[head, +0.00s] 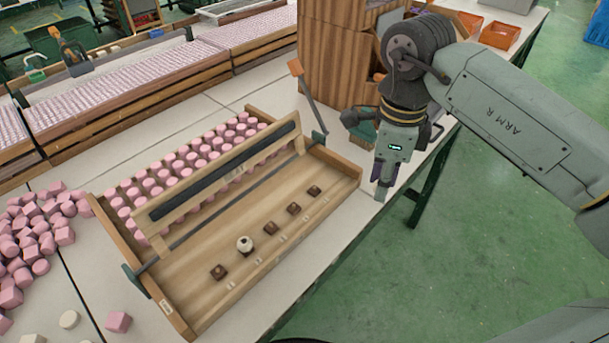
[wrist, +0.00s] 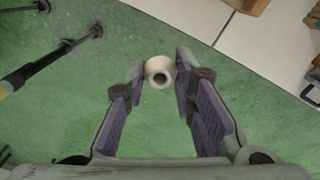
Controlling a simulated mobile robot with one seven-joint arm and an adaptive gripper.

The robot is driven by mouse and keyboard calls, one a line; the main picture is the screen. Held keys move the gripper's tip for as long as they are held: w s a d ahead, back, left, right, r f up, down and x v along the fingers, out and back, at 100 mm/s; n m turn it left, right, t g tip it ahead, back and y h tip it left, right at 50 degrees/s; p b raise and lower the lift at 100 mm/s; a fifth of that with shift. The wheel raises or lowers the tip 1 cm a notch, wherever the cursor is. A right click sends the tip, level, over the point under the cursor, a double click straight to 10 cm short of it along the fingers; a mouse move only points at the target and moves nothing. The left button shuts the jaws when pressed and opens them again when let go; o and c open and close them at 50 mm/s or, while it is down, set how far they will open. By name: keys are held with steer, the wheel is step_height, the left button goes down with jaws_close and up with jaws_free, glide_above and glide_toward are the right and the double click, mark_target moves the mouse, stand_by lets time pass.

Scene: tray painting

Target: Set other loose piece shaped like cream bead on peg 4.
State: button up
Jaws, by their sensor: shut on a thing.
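My gripper (head: 383,187) is beyond the tray's right end, near the table edge. In the wrist view my gripper (wrist: 161,78) is shut on a round cream bead (wrist: 159,71) with a dark hole facing the camera. The bead is not clear in the head view. The wooden tray (head: 345,172) has a row of dark pegs on its front board. A cream bead (head: 245,244) sits on the second peg from the left. The fourth from the left (head: 294,208) is bare, as are the others. The small marks by the pegs are too small to read.
A dark bar (head: 225,172) spans the tray above rows of pink pieces. Loose pink pieces (head: 40,225) and a flat cream piece (head: 69,319) lie at the left. A wooden cabinet (head: 335,50) stands behind my gripper. Green floor lies right of the table.

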steer(key=w+a+f+n+b, duration=0.3)
steer(key=w+a+f+n, duration=0.1)
steer(key=a+n, duration=0.35)
steer(key=n, duration=0.5)
glide_above(294, 204)
steer(key=shift+p, duration=0.3)
steer(key=shift+f+n, duration=0.15)
steer(key=shift+n, duration=0.1)
steer(key=shift+f+b, duration=1.35)
steer(key=shift+f, duration=0.95)
steer(key=shift+f+b, duration=0.5)
steer(key=shift+b, duration=0.1)
steer(key=shift+f+b, duration=0.55)
steer(key=shift+b, duration=0.4)
steer(key=o, duration=0.9)
steer(key=shift+o, duration=0.4)
